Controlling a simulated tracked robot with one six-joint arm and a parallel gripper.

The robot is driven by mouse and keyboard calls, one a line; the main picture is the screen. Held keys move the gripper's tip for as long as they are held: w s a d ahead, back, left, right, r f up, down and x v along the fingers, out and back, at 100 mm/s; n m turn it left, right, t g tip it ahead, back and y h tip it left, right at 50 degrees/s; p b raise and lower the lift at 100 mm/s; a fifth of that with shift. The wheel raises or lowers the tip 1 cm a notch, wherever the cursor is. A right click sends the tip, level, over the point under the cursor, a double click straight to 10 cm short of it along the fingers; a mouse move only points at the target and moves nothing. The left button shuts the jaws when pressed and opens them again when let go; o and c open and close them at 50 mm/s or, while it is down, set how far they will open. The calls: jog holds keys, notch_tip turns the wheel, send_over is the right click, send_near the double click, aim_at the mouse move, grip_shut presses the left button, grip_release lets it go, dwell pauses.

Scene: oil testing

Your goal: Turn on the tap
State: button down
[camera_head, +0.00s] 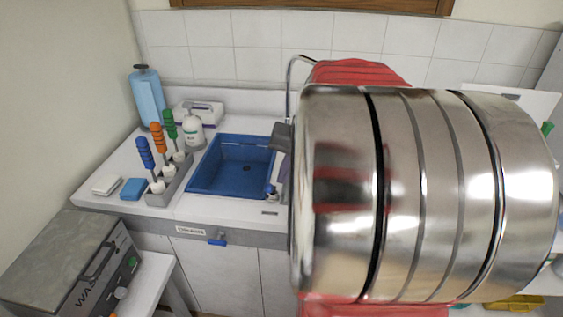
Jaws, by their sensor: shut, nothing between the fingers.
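The tap's thin chrome spout (289,80) arches up behind the right side of the blue sink (205,180). Its lower part and base are hidden behind my large metal arm link. A small chrome and blue fitting (271,193) shows at the sink's front right corner; I cannot tell if it is a tap handle. My gripper (279,137) shows only as a small dark grey tip at the left edge of the link, over the sink's right rim. It is shut and holds nothing. I cannot tell whether it touches the tap.
Left of the sink stand a grey rack (166,188) with blue, orange and green-handled brushes, a white pump bottle (193,131), a blue bottle (147,97) and a blue sponge (134,188). A grey machine (72,262) stands front left. My arm hides the counter's right side.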

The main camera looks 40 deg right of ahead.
aim_at(271, 188)
jog(key=shift+w+a+f, duration=0.35)
jog(key=shift+a, duration=0.15)
jog(key=shift+s+a+f, duration=0.25)
jog(key=shift+a+f, duration=0.45)
jog(key=shift+a, duration=0.2)
jog(key=shift+w+d+r, duration=0.4)
jog(key=shift+w+d, duration=0.05)
jog(key=shift+d, duration=0.15)
